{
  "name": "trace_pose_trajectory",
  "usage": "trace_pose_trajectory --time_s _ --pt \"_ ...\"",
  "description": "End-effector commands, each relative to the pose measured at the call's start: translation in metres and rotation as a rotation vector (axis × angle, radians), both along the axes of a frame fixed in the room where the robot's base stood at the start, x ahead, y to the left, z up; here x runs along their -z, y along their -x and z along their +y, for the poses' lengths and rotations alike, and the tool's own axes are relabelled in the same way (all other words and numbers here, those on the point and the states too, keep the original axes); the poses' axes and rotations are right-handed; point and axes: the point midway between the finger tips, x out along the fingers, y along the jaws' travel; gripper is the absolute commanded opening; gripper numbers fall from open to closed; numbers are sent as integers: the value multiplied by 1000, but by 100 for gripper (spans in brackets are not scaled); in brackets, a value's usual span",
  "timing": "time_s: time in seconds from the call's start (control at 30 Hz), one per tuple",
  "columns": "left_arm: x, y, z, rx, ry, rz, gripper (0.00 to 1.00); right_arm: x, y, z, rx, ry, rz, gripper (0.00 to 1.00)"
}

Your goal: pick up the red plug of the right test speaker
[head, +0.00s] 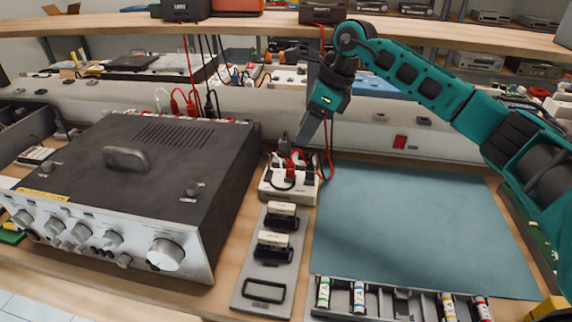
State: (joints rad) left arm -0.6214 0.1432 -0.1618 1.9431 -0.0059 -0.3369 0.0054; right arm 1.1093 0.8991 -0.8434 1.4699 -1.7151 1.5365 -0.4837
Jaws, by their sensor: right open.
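A small white block (274,192) on the bench holds red and black plugs. A red plug (291,174) stands among them, with red cable looping around it. My right gripper (306,137) is open, pointing down just above and behind this block. The gripper partly covers the cables, and I cannot tell if a finger touches a plug. A dark box that looks like the right test speaker (322,12) sits on the shelf above, with a red cable hanging from it. My left gripper is not in view.
A large black amplifier (160,165) fills the left, with red, white and black plugs behind it. A grey plate (262,262) with black connectors lies in front of the block. A teal mat (410,225) is clear at right. A tray of small cylinders (400,300) lies in front.

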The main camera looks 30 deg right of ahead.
Motion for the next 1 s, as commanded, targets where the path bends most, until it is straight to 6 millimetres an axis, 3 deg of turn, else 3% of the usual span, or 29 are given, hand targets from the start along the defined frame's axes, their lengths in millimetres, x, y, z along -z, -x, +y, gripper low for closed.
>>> trace_pose_trajectory --time_s 0.23,0.53,0.8,1.0 --pt "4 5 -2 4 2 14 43 43 -10 14 0 -2 3 48" --pt "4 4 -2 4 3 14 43 63 -14 19 -1 -1 1 48" --pt "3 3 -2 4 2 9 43 100 -21 26 -1 -2 1 48" --pt "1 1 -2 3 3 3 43 105 -23 27 0 -2 0 48"
